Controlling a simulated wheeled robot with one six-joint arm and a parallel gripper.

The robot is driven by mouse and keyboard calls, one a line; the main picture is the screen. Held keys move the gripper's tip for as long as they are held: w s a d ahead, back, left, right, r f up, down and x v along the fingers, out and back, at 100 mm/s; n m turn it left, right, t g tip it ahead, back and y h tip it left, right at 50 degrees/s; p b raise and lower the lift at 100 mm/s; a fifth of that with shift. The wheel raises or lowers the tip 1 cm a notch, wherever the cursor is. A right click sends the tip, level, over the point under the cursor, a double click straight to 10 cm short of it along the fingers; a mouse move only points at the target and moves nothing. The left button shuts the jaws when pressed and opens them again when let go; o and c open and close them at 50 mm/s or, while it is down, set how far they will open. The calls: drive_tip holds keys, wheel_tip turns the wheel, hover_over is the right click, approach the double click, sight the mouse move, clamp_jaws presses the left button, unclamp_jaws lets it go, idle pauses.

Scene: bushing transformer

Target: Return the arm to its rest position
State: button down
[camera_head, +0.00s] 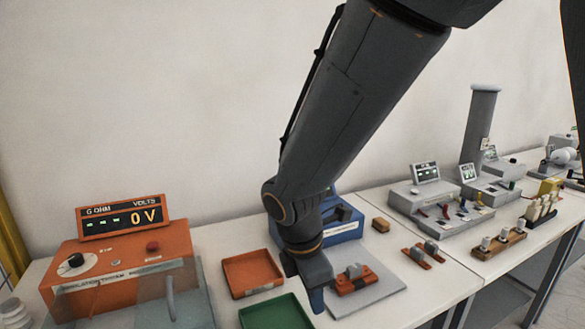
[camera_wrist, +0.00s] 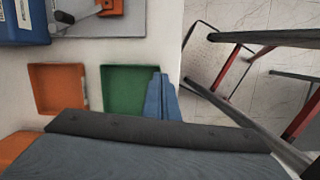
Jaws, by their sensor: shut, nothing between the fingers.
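My gripper (camera_head: 317,299) points down over the front of the white table (camera_head: 408,302) in the head view. Its blue fingers are shut with nothing visible between them. It is just right of the green tray (camera_head: 276,315) and in front of a grey plate (camera_head: 376,292) carrying an orange-red fixture (camera_head: 354,279). In the wrist view my gripper's blue fingertips (camera_wrist: 160,97) show beside the green tray (camera_wrist: 122,90). My arm reaches down from the top right and hides part of the blue box (camera_head: 343,224).
An orange tray (camera_head: 252,272) lies beside the green one. An orange tester (camera_head: 125,258) reading 0 V stands at left, with a clear guard before it. Grey instruments (camera_head: 440,205) and a grey column (camera_head: 478,125) stand at right. The wrist view shows floor (camera_wrist: 275,20) and a red-legged stool (camera_wrist: 235,65).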

drive_tip(key=s+d+f+m+y+b, duration=0.1)
drive_tip(key=d+f+m+b, duration=0.1)
drive_tip(key=d+m, duration=0.5)
drive_tip(key=d+f+m+y+b, duration=0.1)
drive_tip(key=d+f+m, duration=0.3)
drive_tip(key=d+m, duration=0.4)
drive_tip(key=m+b, duration=0.1)
drive_tip(key=m, duration=0.5)
drive_tip(key=shift+s+m+b, duration=0.3)
drive_tip(key=shift+s, duration=0.1)
